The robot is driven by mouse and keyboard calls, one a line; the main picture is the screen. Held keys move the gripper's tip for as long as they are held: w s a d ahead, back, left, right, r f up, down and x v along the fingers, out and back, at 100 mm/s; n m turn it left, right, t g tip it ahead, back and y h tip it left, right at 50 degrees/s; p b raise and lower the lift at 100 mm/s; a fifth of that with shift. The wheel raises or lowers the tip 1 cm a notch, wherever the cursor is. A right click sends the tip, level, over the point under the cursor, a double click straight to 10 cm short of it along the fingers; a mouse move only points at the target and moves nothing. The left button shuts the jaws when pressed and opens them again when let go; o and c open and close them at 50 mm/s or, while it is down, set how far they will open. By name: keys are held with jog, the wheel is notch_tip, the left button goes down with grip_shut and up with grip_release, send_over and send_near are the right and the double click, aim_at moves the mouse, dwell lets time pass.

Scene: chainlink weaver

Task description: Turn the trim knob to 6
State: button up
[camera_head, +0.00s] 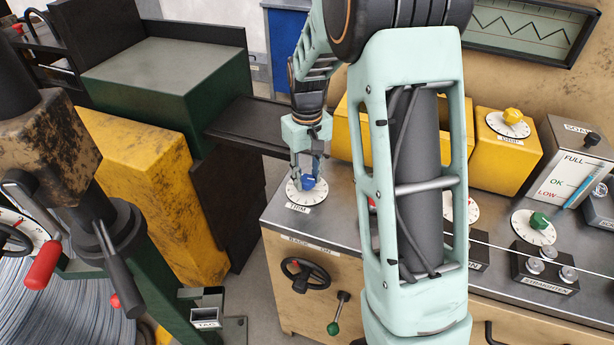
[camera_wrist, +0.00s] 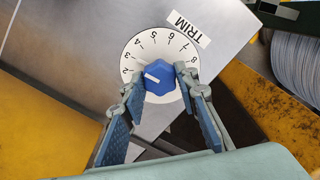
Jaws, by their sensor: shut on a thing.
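The trim knob is blue and faceted; it shows in the head view (camera_head: 308,183) and in the wrist view (camera_wrist: 160,79). It sits in the middle of a round white dial (camera_wrist: 146,47) with black numbers, beside a TRIM label (camera_wrist: 188,29). In the wrist view, the knob's white pointer line faces left and slightly up, toward the 2 and 3 side, apart from the 6 at the top. My gripper (camera_head: 307,174) reaches down over the dial. Its two fingers stand on either side of the knob and are shut on it.
The dial is near the left end of the grey metal bench top (camera_head: 268,212). A yellow knob (camera_head: 513,116) and a green knob (camera_head: 539,220) are farther right. A handwheel (camera_head: 303,274) is on the bench front. A dark shelf (camera_head: 247,124) lies behind my gripper.

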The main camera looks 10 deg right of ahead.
jog(key=m, duration=0.4)
jog(key=shift+m, duration=0.3)
jog(key=m, duration=0.3)
jog(key=shift+m, duration=0.4)
jog(key=m, duration=0.4)
jog(key=shift+r+p, duration=0.1)
jog(key=shift+p, duration=0.25)
jog(key=shift+m+p, duration=0.3)
jog(key=shift+m, duration=1.1)
jog(key=o, duration=1.1)
jog(key=shift+o, duration=0.2)
